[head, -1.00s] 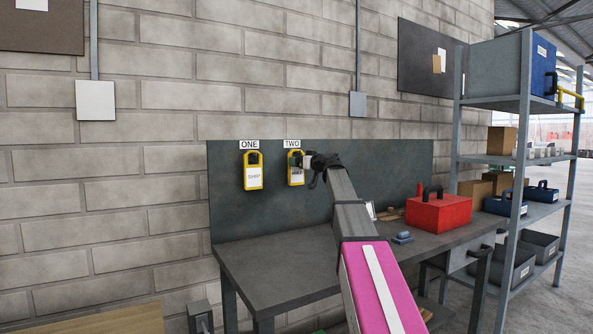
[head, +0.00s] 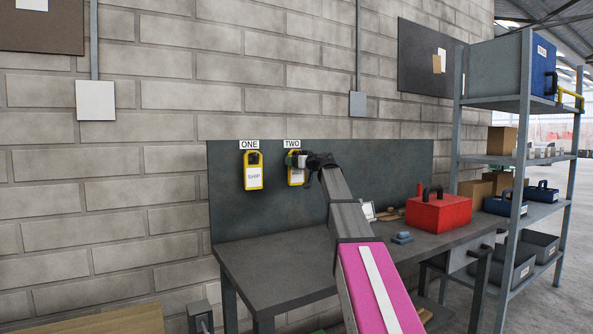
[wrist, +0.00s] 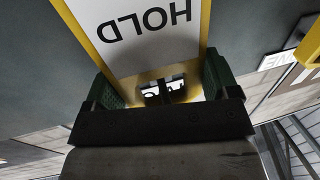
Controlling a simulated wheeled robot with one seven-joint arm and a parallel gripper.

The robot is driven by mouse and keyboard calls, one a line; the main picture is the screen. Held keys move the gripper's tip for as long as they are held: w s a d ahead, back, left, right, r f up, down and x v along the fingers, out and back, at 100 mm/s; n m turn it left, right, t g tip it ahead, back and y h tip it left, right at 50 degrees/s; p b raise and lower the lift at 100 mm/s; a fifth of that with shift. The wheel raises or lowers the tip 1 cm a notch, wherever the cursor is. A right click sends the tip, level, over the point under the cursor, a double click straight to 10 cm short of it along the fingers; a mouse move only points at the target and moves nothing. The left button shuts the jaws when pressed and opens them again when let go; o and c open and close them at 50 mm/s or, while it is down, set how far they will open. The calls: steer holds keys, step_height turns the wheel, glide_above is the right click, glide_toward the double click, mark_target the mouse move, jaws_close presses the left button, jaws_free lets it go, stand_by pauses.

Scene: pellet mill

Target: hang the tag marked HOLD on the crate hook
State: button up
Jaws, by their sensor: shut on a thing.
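The HOLD tag (wrist: 150,30) is a white card in a yellow frame, seen upside down in the wrist view. In the head view the yellow tag (head: 296,180) is below the TWO label, partly covered by my gripper. My gripper (head: 296,160) is at the tag's top end. Its green fingers (wrist: 160,88) are shut on that end in the wrist view. I cannot tell whether the tag still rests on its peg. A yellow SHIP tag (head: 254,172) hangs below the ONE label. A blue crate (head: 543,65) stands on the top shelf; its hook is not clearly visible.
The dark backboard (head: 370,175) stands behind a workbench (head: 270,275). A red box (head: 440,212) and small items lie on the bench. A metal rack (head: 515,105) with blue boxes and grey bins stands right. Space above the bench's left part is clear.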

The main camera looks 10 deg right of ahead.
mark_target(297, 152)
steer(key=shift+r, duration=0.2)
stand_by(0.4)
steer(key=shift+r, duration=1.45)
steer(key=shift+s, duration=0.1)
steer(key=s+a+v, duration=0.1)
steer(key=v, duration=0.8)
steer(key=shift+s, duration=0.25)
steer(key=s+a+v, duration=0.1)
steer(key=v, duration=0.6)
steer(key=shift+s, duration=0.3)
